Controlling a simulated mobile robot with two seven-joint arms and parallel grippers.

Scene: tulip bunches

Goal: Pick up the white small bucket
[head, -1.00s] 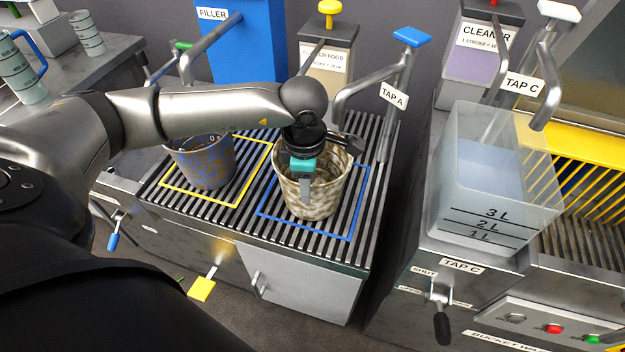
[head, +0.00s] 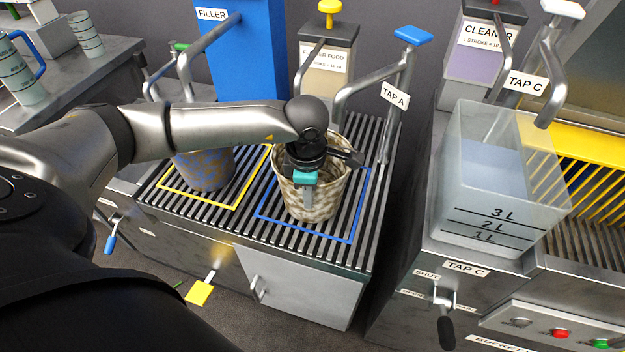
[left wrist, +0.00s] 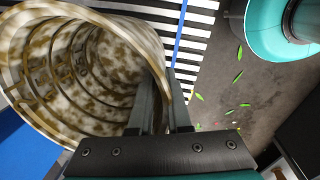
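The small bucket (head: 312,203) is white with brown stains and stands upright on the slatted grate inside the blue square outline (head: 349,240). My left gripper (head: 307,200) points down at its near rim. In the left wrist view the bucket (left wrist: 85,75) fills the left side, and its inside is ribbed and stained. The left gripper's fingers (left wrist: 163,105) straddle the bucket wall, one inside and one outside, with a gap between them. Firm contact with the wall cannot be made out. My right gripper is not in view.
A blue-stained bucket (head: 205,170) stands in the yellow square, partly behind my left arm. Tap A (head: 400,75) rises right behind the white bucket. A clear measuring tank (head: 490,195) stands at the right. Green leaves (left wrist: 238,77) lie on the floor.

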